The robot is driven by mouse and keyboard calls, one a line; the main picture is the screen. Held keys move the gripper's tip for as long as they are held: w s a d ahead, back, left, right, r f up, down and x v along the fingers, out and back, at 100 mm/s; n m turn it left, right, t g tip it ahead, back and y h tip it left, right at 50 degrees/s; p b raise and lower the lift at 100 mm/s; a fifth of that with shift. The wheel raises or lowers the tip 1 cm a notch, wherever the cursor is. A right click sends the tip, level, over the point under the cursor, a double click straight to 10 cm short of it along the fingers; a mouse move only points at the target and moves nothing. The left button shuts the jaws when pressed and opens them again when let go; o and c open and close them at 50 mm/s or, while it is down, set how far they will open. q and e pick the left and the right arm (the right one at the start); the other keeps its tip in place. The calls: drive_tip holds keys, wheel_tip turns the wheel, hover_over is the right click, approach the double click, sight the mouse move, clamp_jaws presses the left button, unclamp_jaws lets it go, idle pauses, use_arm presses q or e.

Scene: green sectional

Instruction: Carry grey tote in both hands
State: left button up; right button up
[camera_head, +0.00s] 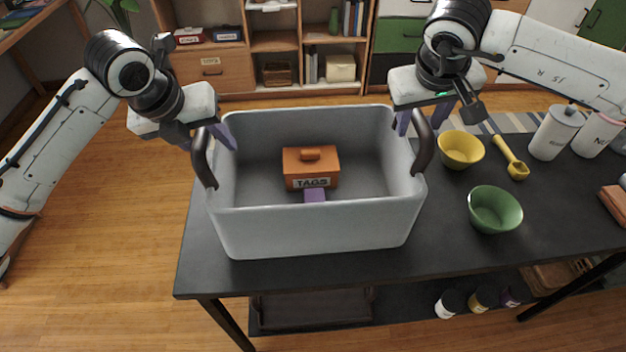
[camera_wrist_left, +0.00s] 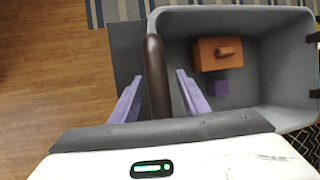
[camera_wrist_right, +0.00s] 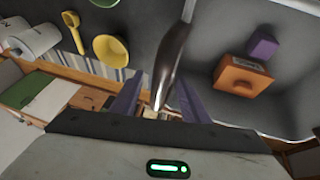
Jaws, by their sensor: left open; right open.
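The grey tote (camera_head: 315,232) stands on the black table with a dark handle on each short side. Inside it are an orange box labelled TAGS (camera_head: 311,167) and a small purple block (camera_head: 315,196). My left gripper (camera_head: 208,138) is open at the left handle (camera_head: 204,158); in the left wrist view its purple fingers (camera_wrist_left: 158,97) stand on either side of that handle (camera_wrist_left: 157,75). My right gripper (camera_head: 422,122) is open at the right handle (camera_head: 423,145); in the right wrist view its fingers (camera_wrist_right: 157,100) straddle that handle (camera_wrist_right: 172,55). Neither grips visibly.
On the black table (camera_head: 450,258), right of the tote, are a yellow bowl (camera_head: 461,150), a green bowl (camera_head: 495,210), a yellow scoop (camera_head: 511,159) and white canisters (camera_head: 556,132). Shelves (camera_head: 275,42) stand behind. Open wooden floor (camera_head: 110,270) lies to the left.

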use_arm(q)
drive_tip(key=shift+f, duration=0.25)
use_arm(e)
drive_tip(key=shift+w+f, duration=0.1)
drive_tip(key=shift+f, duration=0.1)
use_arm(q)
clamp_jaws()
use_arm(e)
clamp_jaws()
use_arm(q)
drive_tip(key=shift+w+r, duration=0.15)
drive_tip(key=shift+r, duration=0.15)
use_arm(e)
drive_tip(key=shift+r, duration=0.2)
